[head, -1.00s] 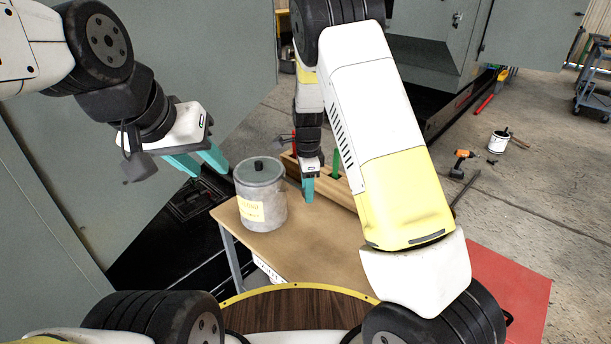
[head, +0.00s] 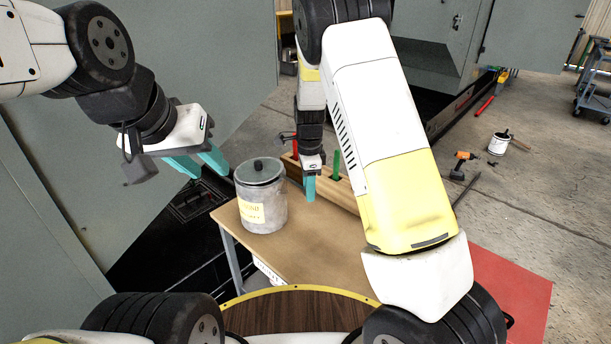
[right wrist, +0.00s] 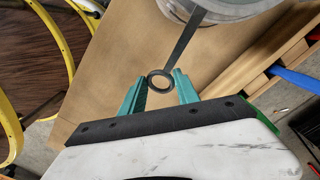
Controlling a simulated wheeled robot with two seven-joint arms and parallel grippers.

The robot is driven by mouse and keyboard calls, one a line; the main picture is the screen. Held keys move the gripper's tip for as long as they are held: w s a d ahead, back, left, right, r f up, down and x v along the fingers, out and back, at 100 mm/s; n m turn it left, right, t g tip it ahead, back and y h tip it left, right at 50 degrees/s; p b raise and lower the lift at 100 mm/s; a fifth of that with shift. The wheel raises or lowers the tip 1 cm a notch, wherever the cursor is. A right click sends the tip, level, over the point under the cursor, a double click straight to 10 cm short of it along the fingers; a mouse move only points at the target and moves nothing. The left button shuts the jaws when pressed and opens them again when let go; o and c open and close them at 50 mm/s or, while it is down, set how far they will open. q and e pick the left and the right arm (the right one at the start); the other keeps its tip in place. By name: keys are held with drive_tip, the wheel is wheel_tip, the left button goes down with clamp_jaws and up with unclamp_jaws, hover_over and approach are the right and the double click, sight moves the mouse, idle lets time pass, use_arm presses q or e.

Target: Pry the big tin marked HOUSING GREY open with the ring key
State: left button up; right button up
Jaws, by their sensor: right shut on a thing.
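The big grey tin (head: 275,212) stands upright on the brown table, with a yellow label whose print is too small to read. My right gripper (head: 310,188) is just right of the tin. In the right wrist view the right gripper (right wrist: 159,88) is shut on the ring key (right wrist: 181,50), its ring between the teal fingers. The key's shank reaches to the tin's rim (right wrist: 225,14); I cannot tell whether its tip is under the lid. My left gripper (head: 203,163) is open and empty, left of the tin.
A wooden rack (head: 342,190) with a green-handled tool (head: 337,163) and a red one stands behind my right gripper. The table's front part (head: 300,245) is clear. A red surface (head: 510,290) is at right. A drill (head: 460,165) and a white pot (head: 498,143) are on the floor.

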drive_tip(key=shift+s+d+r, duration=0.25)
drive_tip(key=shift+s+d, duration=0.2)
drive_tip(key=shift+d, duration=0.4)
drive_tip(key=shift+s+d+r, duration=0.2)
drive_tip(key=shift+s+d, duration=0.25)
drive_tip(key=shift+d, duration=0.35)
wheel_tip(320, 180, up, 6)
idle(0.3)
